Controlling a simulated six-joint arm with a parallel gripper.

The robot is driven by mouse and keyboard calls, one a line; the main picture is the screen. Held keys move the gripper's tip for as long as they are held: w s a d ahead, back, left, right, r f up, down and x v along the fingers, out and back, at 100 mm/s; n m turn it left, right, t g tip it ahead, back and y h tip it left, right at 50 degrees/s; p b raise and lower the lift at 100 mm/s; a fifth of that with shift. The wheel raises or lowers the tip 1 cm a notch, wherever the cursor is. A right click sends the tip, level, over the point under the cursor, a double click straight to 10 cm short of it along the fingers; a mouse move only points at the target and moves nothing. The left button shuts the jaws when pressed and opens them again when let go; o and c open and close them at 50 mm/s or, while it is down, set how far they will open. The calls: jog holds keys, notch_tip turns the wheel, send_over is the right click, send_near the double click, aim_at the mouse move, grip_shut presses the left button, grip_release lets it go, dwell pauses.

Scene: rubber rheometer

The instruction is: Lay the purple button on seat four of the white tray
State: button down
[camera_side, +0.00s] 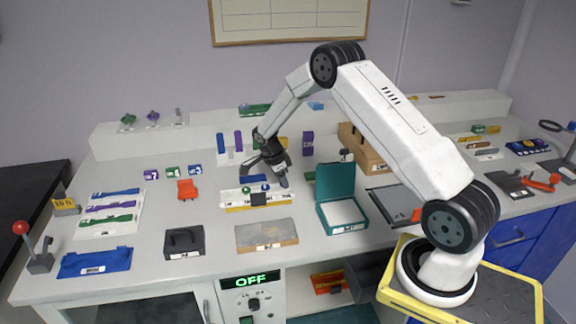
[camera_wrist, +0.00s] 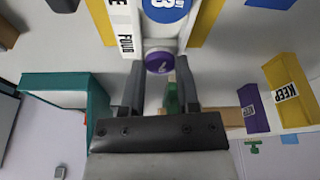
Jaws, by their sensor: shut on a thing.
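The purple button (camera_wrist: 159,62) is between the fingertips of my gripper (camera_wrist: 160,72) in the wrist view, with a pale mark on its face. My gripper is shut on it. The white tray (camera_wrist: 150,32) is just beyond the fingertips, with the label FOUR at its left edge beside the button. A blue button marked 3 (camera_wrist: 165,8) sits on the tray next to it. In the side view my gripper (camera_side: 266,177) is low at the back of the white tray (camera_side: 230,198), and the purple button cannot be made out. Whether it touches the seat is unclear.
A teal open box (camera_side: 337,215) stands right of the tray. A grey-brown plate (camera_side: 267,235) lies in front, and a dark case (camera_side: 184,242) at front left.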

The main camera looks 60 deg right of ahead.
jog(key=shift+f, duration=0.25)
jog(key=shift+c, duration=1.3)
grip_release()
jog(key=v, duration=0.7)
jog(key=shift+r, duration=0.35)
jog(key=shift+w+a, duration=0.1)
jog(key=shift+a, duration=0.05)
